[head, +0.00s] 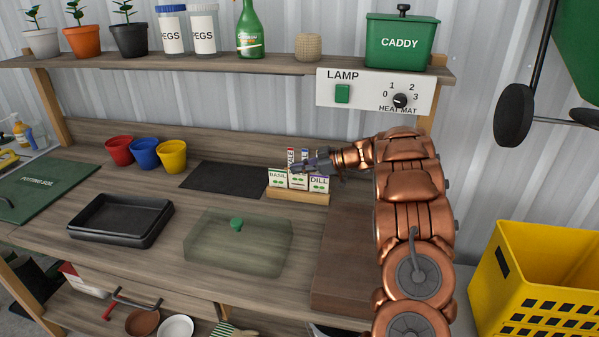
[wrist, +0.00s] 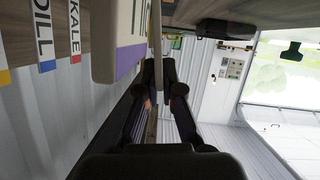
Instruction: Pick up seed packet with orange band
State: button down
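Several seed packets stand in a small wooden rack (head: 297,197) on the bench. BASIL (head: 278,178) and DILL (head: 319,183) are at the front, and narrow packets such as KALE (head: 290,157) stand behind. I cannot make out an orange band. My gripper (head: 309,165) is low over the rack, hiding part of the packets. In the wrist view, my fingers (wrist: 161,82) are apart, with a thin pale edge-on strip (wrist: 157,30) between them. A packet with a purple band (wrist: 125,58) is close beside the left finger. I cannot tell whether either finger touches the strip.
A dark mat (head: 225,178) and a translucent green cover (head: 238,245) lie left of the rack. Red, blue and yellow pots (head: 146,152) stand farther left. The shelf (head: 270,62) and heat-mat control box (head: 362,92) are above. A brown board (head: 345,262) lies in front.

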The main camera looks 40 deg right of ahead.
notch_tip(320, 180, up, 5)
jog(key=s+a+n+b, duration=0.1)
jog(key=s+a+b, duration=0.2)
jog(key=b, duration=0.1)
jog(key=s+a+r+m+b, duration=0.2)
jog(key=s+a+b, duration=0.3)
jog(key=s+a, duration=0.8)
jog(key=shift+a+r+g+y, duration=0.3)
jog(key=shift+a+y, duration=0.1)
jog(key=shift+a, duration=0.6)
